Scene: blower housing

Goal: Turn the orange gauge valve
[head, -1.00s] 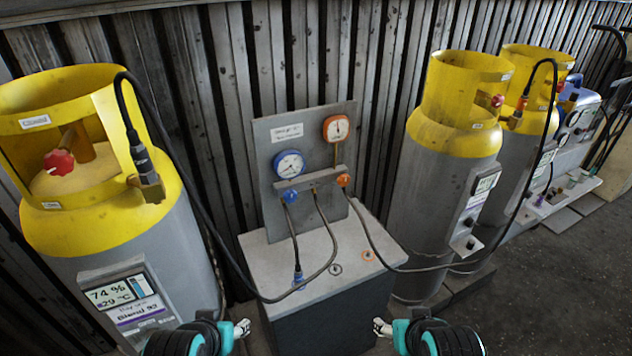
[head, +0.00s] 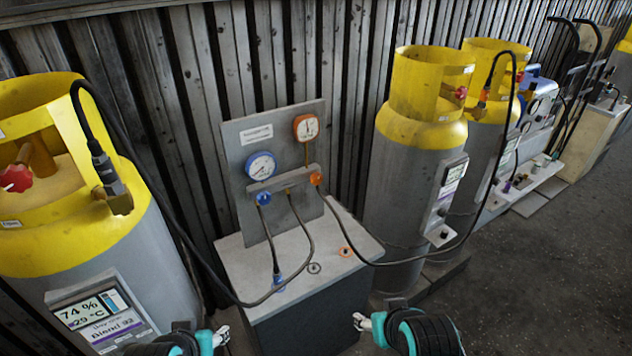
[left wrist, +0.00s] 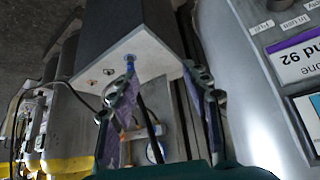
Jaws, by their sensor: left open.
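The orange gauge valve (head: 316,179) is a small knob at the right end of the manifold bar on an upright grey panel (head: 235,150). The orange gauge (head: 306,128) is above it and the blue gauge (head: 261,167) is to its left. A blue valve (head: 263,198) sits at the bar's left end. My left gripper (head: 222,336) is low at the front of the stand, well short of the panel. In the left wrist view its fingers (left wrist: 160,95) are apart with nothing between them. My right gripper (head: 358,321) is low at the stand's right front, away from the valve; its jaw state is unclear.
The panel stands on a box with a pale top (head: 240,268). Dark hoses (head: 308,236) hang from the manifold, one running right. A large yellow-topped cylinder (head: 110,245) stands close at left; two more (head: 418,150) stand at right. Open floor (head: 530,290) lies at right.

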